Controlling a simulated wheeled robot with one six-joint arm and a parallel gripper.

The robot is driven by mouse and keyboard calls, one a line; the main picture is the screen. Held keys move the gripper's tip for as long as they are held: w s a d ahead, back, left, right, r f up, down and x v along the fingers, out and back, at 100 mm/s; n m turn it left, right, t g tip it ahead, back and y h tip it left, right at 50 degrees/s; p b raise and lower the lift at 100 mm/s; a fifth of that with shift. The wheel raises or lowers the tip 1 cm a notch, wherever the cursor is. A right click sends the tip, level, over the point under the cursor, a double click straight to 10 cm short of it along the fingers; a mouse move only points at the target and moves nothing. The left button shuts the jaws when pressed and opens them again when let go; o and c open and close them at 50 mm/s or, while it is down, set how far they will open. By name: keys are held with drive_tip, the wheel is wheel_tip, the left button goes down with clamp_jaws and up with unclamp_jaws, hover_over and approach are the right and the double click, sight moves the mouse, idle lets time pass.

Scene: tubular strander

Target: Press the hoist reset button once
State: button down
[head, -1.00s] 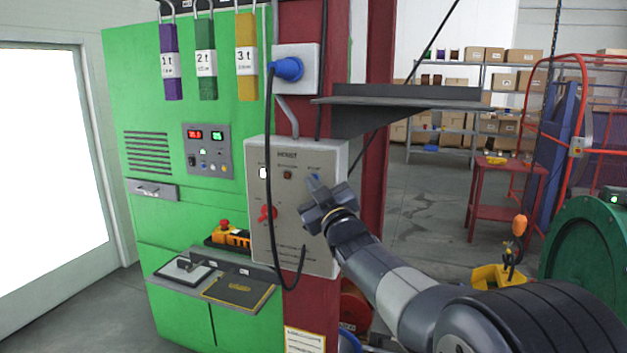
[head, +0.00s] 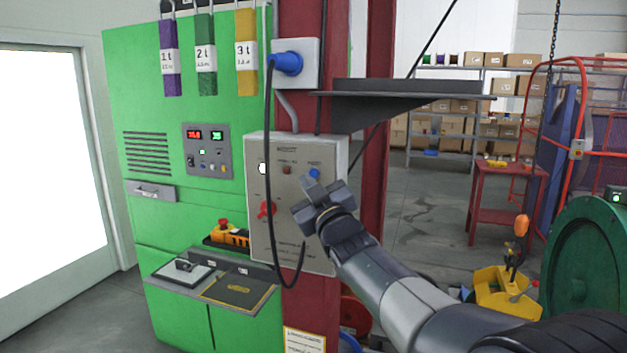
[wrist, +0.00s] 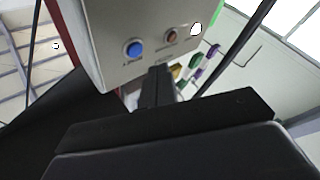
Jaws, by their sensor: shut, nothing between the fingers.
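The hoist box (head: 262,155) is a grey panel on a red column. Near its top it carries a white light (head: 263,168), a dark red button (head: 287,169) and a blue button (head: 314,173). The blue button also shows in the wrist view (wrist: 133,49), on the panel's left side there. The labels are too blurred to read surely. My gripper (head: 309,188) is shut and empty, in front of the panel, just below the blue button in the head view. In the wrist view its fingers (wrist: 158,72) end near the panel's edge, right of the blue button. Contact cannot be told.
A black cable (head: 268,120) hangs from a blue plug (head: 288,63) across the panel. A red rotary switch (head: 267,209) sits lower on it. A dark shelf (head: 400,92) juts out at upper right. A green cabinet (head: 160,225) stands left.

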drive_tip(key=s+b, duration=0.1)
drive_tip(key=s+a+b, duration=0.1)
drive_tip(key=s, duration=0.1)
drive_tip(key=shift+s+a, duration=0.1)
idle(0.7)
drive_tip(key=p, duration=0.2)
drive_tip(key=w+p, duration=0.1)
drive_tip(key=p, duration=0.1)
drive_tip(key=shift+w+d+r, duration=0.2)
drive_tip(key=shift+w, duration=0.05)
drive_tip(key=shift+p, duration=0.35)
drive_tip(key=s+b, duration=0.1)
drive_tip(key=s+a+b, duration=0.1)
drive_tip(key=s+b, duration=0.2)
drive_tip(key=s, duration=0.1)
drive_tip(key=shift+a+f, duration=0.25)
drive_tip(key=shift+a, duration=0.1)
